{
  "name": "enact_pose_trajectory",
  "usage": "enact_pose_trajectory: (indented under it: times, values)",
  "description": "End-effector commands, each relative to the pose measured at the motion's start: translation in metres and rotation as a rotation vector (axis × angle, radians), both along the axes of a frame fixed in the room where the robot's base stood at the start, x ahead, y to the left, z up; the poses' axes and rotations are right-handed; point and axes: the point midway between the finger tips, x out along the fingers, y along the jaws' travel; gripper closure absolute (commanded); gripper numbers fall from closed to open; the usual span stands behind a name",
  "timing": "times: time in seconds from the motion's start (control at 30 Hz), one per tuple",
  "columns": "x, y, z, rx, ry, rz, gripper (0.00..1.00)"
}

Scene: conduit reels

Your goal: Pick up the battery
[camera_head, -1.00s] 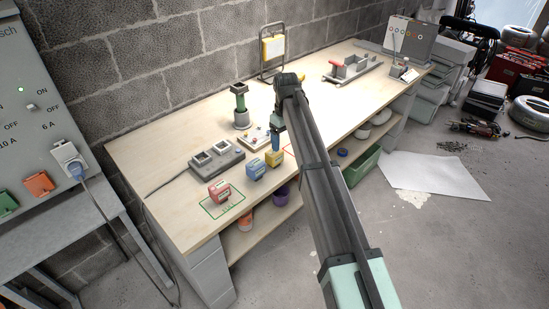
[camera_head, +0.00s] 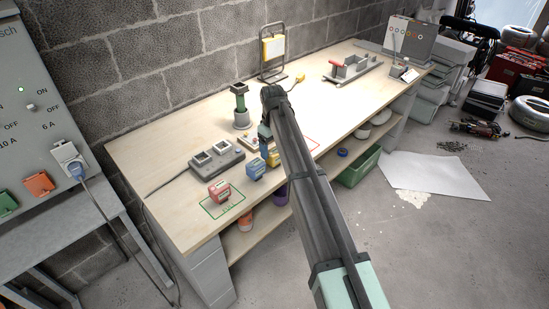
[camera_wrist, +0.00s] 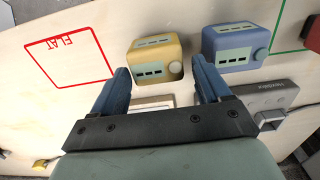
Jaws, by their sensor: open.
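Three block-shaped battery packs stand in a row on the workbench. The red one (camera_head: 219,192) is inside a green outline, the blue one (camera_head: 256,169) is in the middle, and the yellow one (camera_head: 273,158) is partly hidden by my arm. In the wrist view, the yellow pack (camera_wrist: 155,60) shows just beyond and between my fingertips. The blue pack (camera_wrist: 236,46) is right of it, and the red pack (camera_wrist: 314,38) is cut off at the right edge. My gripper (camera_wrist: 162,80) is open and empty, with its two blue fingers apart. It also shows in the head view (camera_head: 265,132).
A grey two-slot charger (camera_head: 217,157) lies behind the packs. A dark post on a round base (camera_head: 241,112) stands farther back. A red outline marked FLAT (camera_wrist: 72,62) is on the bench, empty. A work lamp (camera_head: 272,48) stands near the wall.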

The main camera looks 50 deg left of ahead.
Motion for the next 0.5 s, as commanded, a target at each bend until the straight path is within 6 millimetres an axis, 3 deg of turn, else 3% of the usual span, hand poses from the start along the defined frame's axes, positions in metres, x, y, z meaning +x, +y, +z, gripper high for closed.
enact_pose_trajectory:
  times: [0.17, 0.5]
  values:
    - [0.001, -0.002, -0.009, -0.001, 0.0, 0.0, 0.23]
    - [0.003, -0.006, -0.049, 0.0, 0.0, 0.0, 0.23]
